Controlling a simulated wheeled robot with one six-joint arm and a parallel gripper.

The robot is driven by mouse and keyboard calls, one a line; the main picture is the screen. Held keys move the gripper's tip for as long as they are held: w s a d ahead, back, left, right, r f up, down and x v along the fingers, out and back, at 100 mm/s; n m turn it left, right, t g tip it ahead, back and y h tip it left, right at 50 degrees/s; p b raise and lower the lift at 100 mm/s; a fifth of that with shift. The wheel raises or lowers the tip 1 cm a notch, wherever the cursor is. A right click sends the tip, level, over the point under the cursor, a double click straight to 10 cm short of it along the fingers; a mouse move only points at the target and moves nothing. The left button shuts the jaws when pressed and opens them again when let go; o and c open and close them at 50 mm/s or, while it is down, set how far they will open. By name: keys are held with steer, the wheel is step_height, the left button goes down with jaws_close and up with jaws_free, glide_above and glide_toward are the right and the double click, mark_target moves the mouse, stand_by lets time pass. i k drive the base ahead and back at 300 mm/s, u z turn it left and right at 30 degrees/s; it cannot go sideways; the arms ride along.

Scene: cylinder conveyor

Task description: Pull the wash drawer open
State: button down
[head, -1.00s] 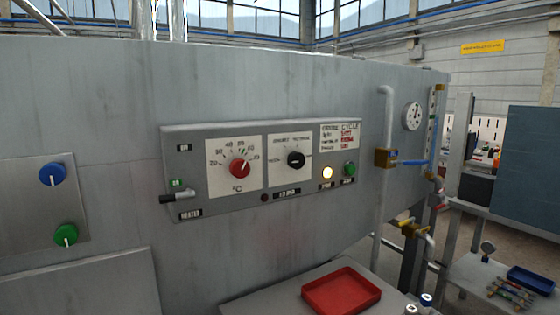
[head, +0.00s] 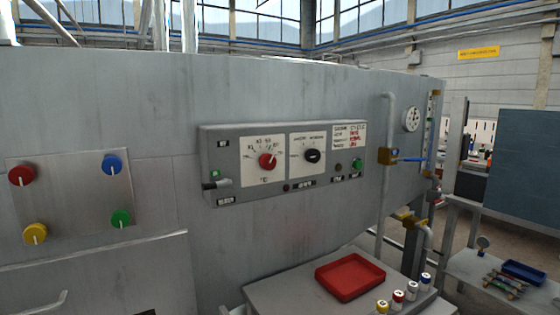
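A large grey panel (head: 75,277) with a curved bar handle (head: 45,303) shows at the lower left of the head view. It may be the wash drawer's front, but I cannot tell, as its lower part is cut off by the frame. My gripper is not in view.
A control box (head: 228,150) with a red knob and a black knob juts from the machine. A plate with four coloured knobs (head: 70,190) is at left. A table (head: 290,295) at lower right bears a red tray (head: 349,277) and several capped bottles (head: 398,300).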

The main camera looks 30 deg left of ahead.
mark_target(152, 275)
steer(key=u, duration=1.45)
steer(key=k, duration=0.7)
steer(key=z, duration=0.5)
steer(key=i, duration=1)
steer(key=u, duration=0.05)
steer(key=k, duration=0.5)
steer(key=u, duration=0.85)
steer(key=i, duration=0.15)
steer(key=u, duration=0.05)
